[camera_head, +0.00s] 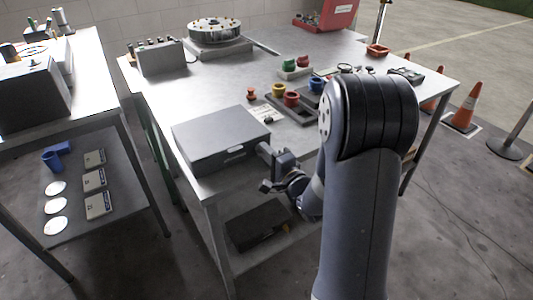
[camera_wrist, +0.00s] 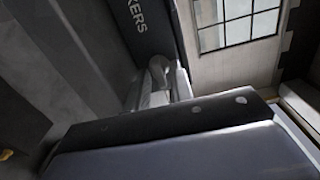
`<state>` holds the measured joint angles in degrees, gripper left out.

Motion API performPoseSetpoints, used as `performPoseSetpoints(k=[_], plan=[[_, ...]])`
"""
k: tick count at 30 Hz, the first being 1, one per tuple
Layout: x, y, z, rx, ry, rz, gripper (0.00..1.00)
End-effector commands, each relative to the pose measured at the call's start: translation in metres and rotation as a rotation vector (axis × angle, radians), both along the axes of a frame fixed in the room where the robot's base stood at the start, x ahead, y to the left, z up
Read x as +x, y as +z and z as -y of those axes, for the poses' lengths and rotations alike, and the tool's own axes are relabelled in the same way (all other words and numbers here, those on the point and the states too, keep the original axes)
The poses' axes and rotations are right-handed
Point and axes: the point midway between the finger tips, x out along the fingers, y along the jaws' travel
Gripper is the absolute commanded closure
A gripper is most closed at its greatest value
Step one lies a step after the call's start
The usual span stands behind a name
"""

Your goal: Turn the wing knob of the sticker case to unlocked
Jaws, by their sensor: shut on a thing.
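The sticker case (camera_head: 215,135) is a closed grey box on the near left corner of the metal table. Its dark label ending in "KERS" (camera_wrist: 133,20) shows at the top of the wrist view. My gripper (camera_head: 264,150) is at the right end of the case's front face, with my wrist turned to one side. It is shut on the wing knob, a small light grey piece (camera_wrist: 158,72) in the wrist view. The fingers hide most of the knob, and I cannot tell its exact angle.
A dark box (camera_head: 258,226) lies on the shelf below. A second table (camera_head: 92,75) is at left. Orange cones (camera_head: 464,106) stand on the floor at right.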

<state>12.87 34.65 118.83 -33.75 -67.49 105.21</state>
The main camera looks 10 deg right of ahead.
Motion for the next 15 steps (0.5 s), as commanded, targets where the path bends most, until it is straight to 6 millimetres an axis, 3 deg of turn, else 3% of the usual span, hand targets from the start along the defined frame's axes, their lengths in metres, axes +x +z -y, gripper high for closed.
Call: performPoseSetpoints(k=[9, 10, 12, 15], plan=[[-0.0004, -0.0012, 0.0005, 0.002, -0.002, -0.004, 1.00], [-0.0004, -0.0012, 0.0005, 0.002, -0.002, -0.004, 0.76], [-0.0003, -0.0011, 0.0005, 0.001, -0.002, -0.003, 0.70], [-0.0003, -0.0011, 0.0004, 0.001, -0.001, -0.003, 0.70]])
